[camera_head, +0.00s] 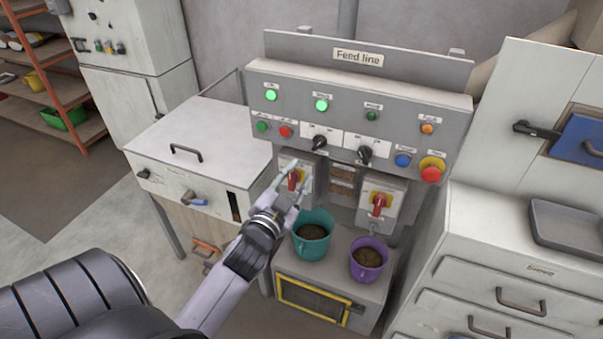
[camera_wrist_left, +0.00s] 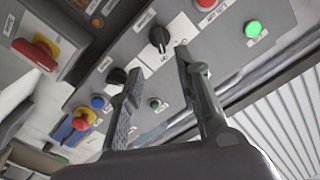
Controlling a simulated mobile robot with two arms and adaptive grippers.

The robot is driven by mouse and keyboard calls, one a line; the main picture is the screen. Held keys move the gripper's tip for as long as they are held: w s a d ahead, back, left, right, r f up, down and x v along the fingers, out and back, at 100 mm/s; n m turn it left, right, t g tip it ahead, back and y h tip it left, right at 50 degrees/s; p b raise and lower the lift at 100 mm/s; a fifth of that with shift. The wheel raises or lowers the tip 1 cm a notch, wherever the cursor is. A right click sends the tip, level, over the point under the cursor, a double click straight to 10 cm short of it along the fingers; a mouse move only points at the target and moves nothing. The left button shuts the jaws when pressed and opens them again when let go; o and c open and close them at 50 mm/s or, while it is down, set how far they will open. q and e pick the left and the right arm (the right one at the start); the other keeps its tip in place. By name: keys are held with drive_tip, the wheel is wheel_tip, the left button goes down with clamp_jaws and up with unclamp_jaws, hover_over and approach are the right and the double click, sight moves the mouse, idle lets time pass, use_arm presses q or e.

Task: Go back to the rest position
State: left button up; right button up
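My left gripper (camera_head: 287,186) reaches in front of the Feed line panel (camera_head: 350,103), close to the left red-and-yellow rotary switch (camera_head: 294,178) in the head view. In the left wrist view my left gripper (camera_wrist_left: 152,75) has its two fingers spread apart with nothing between them. Behind the fingers are two black selector knobs (camera_wrist_left: 159,39) and a lit green lamp (camera_wrist_left: 253,29). Whether the gripper touches the left switch cannot be told. My right gripper is in neither view.
A teal bucket (camera_head: 312,252) and a purple bucket (camera_head: 384,259) with dark contents stand below the panel. The right rotary switch (camera_head: 378,204) is above the purple one. A white cabinet (camera_head: 212,133) stands left, a drawer unit (camera_head: 495,255) right.

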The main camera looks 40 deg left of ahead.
use_arm(q)
drive_tip(key=shift+f, duration=0.1)
drive_tip(key=s+d+f+g+h+b, duration=0.1)
drive_tip(key=s+d+f+g+b, duration=0.1)
drive_tip(key=f, duration=1.2)
drive_tip(key=s+d+f+g+h+b, duration=0.1)
drive_tip(key=s+d+f+g, duration=0.15)
drive_tip(key=f, duration=1.05)
drive_tip(key=s+d+f+g+h+b, duration=0.1)
drive_tip(key=s+f+g+b, duration=0.15)
drive_tip(key=f, duration=1.15)
drive_tip(key=s+d+f+g+b, duration=0.2)
drive_tip(key=s+d+f+g, duration=0.1)
drive_tip(key=s+f, duration=1.1)
drive_tip(key=s+d+f+n+g+h+b, duration=0.1)
drive_tip(key=s+f+g, duration=0.5)
drive_tip(key=s+f, duration=0.8)
drive_tip(key=s+d+b, duration=0.1)
drive_tip(key=s+d, duration=0.1)
drive_tip(key=s, duration=0.4)
drive_tip(key=shift+s+f, duration=0.2)
